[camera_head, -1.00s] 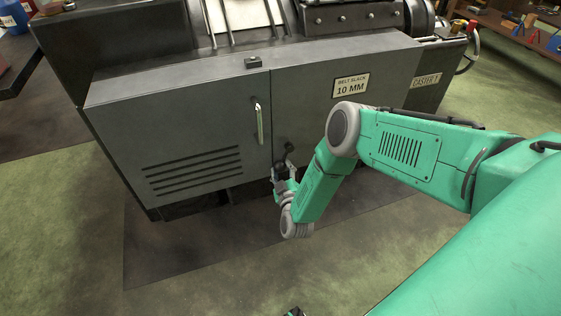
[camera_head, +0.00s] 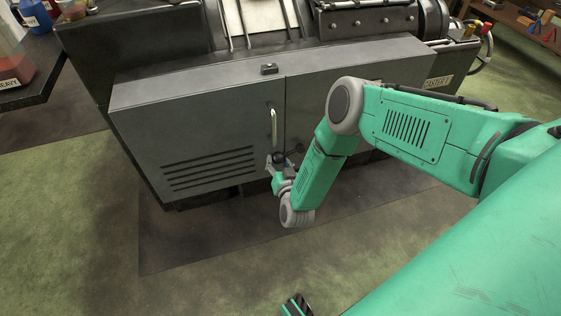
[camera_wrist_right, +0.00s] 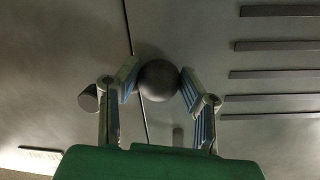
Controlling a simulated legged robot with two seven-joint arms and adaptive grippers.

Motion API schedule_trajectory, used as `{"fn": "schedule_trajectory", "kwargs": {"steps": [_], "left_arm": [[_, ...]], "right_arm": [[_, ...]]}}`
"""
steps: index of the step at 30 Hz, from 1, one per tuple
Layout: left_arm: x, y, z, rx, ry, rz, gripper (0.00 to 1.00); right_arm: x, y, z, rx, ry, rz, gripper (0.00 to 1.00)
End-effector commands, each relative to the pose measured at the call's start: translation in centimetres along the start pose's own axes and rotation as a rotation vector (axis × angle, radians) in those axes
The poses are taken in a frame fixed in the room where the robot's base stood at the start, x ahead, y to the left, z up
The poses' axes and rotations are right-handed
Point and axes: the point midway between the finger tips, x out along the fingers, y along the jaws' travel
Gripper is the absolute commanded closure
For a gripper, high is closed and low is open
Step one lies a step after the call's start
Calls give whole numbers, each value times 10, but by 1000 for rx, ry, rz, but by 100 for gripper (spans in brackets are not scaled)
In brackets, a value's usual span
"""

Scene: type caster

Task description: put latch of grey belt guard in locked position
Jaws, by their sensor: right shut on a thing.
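The grey belt guard (camera_head: 215,127) is the low cabinet front across the middle of the head view, with a vertical seam. Its latch has a dark ball knob (camera_wrist_right: 158,80), which sits on the slotted-panel side of the seam, close to it. A short round stub (camera_wrist_right: 88,98), perhaps the latch pivot, shows across the seam. The bar between them is hidden. My right gripper (camera_wrist_right: 155,84) is shut on the knob, one finger on each side. In the head view the right gripper (camera_head: 278,162) is below the handle. My left gripper does not show clearly.
An upright metal handle (camera_head: 274,127) stands out just above the right gripper. Vent slots (camera_head: 208,168) lie to its left. A small dark block (camera_head: 269,69) sits on the guard's top. The floor (camera_head: 215,235) in front is clear.

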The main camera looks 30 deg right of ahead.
Motion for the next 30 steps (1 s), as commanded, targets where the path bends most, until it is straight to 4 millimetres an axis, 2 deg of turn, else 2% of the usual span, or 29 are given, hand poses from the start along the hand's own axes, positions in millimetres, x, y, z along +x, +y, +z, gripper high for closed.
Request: {"fn": "schedule_trajectory", "kwargs": {"steps": [3,13,30], "left_arm": [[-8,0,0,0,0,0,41],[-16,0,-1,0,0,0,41],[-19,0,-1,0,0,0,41]], "right_arm": [[-1,-1,-11,82,-3,-4,100],[-3,-2,-21,251,-22,-20,100],[-3,-2,-26,304,-24,-24,100]]}}
